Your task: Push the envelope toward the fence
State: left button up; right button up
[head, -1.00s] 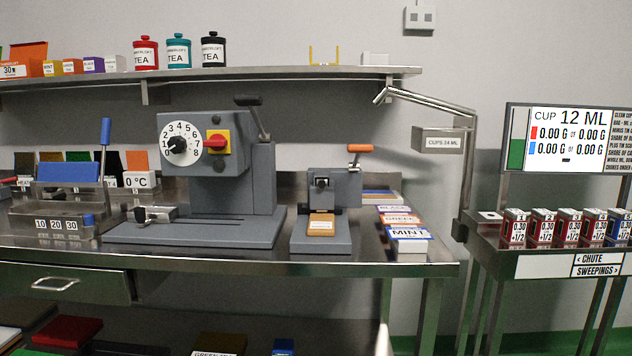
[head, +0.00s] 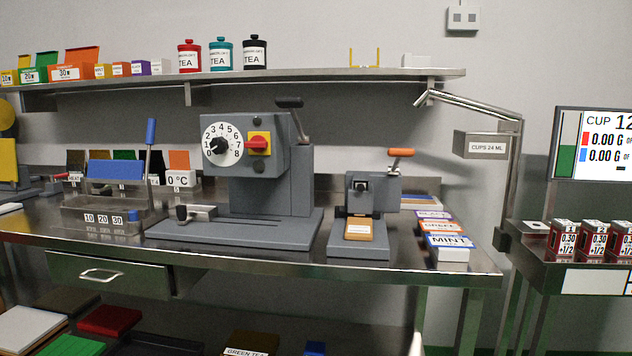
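A small tan envelope (head: 359,229) lies flat on the base of the small grey press (head: 372,205) with the orange-handled lever. It sits at the front of the press, below its dark head. No raised fence can be made out clearly at this size; the back of the envelope's seat is shaded by the press head. Neither of my grippers shows in the head view.
A larger grey machine with a number dial (head: 222,145) stands left of the press on the steel bench (head: 270,262). Labelled boxes, the front one MINT (head: 448,247), stand to the right. A cup stand with a display (head: 598,145) is farther right.

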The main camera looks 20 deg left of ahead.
aim_at(357, 228)
jog(key=z, duration=1.7)
jog(key=i, duration=0.1)
jog(key=u, duration=2.95)
jog(key=i, duration=0.65)
jog(key=z, duration=0.35)
jog(key=k, duration=0.95)
jog(key=u, duration=0.2)
jog(key=i, duration=0.9)
jog(key=z, duration=0.05)
